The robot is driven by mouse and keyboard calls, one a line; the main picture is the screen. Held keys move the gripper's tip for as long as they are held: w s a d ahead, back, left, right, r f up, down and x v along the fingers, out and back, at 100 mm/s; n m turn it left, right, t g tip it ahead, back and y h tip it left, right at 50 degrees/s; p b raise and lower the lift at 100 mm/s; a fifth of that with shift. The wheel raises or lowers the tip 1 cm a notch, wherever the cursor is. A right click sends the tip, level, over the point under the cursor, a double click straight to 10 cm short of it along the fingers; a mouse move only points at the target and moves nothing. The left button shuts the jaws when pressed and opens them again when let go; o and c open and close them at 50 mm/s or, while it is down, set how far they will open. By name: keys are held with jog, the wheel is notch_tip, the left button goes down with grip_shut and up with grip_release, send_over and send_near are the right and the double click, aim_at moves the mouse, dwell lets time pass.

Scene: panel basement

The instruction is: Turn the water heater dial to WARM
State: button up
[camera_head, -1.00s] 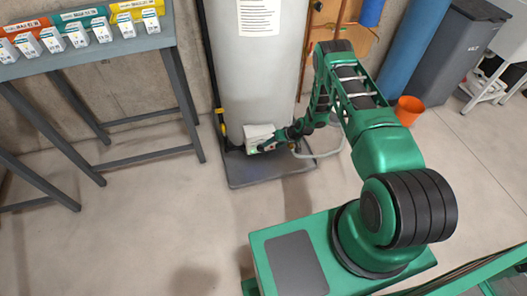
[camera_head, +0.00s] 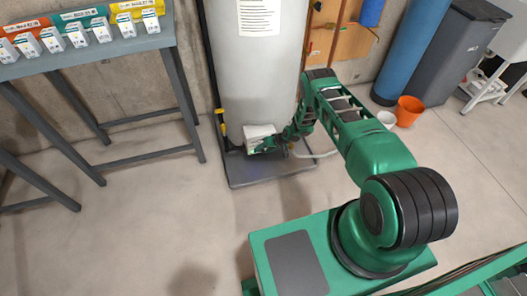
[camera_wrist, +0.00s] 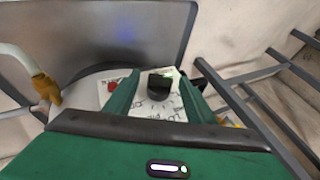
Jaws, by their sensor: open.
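The grey water heater (camera_head: 259,85) stands on a dark base at the back. Its small white control box (camera_head: 259,133) is low on the tank's front. In the wrist view the box's white face (camera_wrist: 157,110) carries a dark round dial (camera_wrist: 158,84) with markings around it and a red button (camera_wrist: 113,86) beside it. The marking words are too small to read. My gripper (camera_wrist: 156,82) is open, with one green finger on each side of the dial. I cannot tell whether the fingers touch it. In the head view my gripper (camera_head: 262,147) is at the box's front.
A grey table (camera_head: 90,50) with several small boxes stands at the left. A pale hose with a brass fitting (camera_wrist: 45,88) runs beside the control box. The floor in front is clear.

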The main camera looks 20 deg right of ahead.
jog(key=c, duration=1)
jog(key=shift+c, duration=0.2)
jog(key=shift+d+f, duration=0.1)
jog(key=shift+d+f+y, duration=0.15)
jog(key=shift+y, duration=0.55)
jog(key=shift+f+m+y, duration=0.15)
jog(key=shift+m+y, duration=0.35)
jog(key=shift+y, duration=0.8)
jog(key=shift+d+t, duration=0.2)
jog(key=shift+t, duration=0.1)
jog(key=shift+d, duration=0.15)
jog(key=o, duration=0.9)
jog(key=shift+o, duration=0.7)
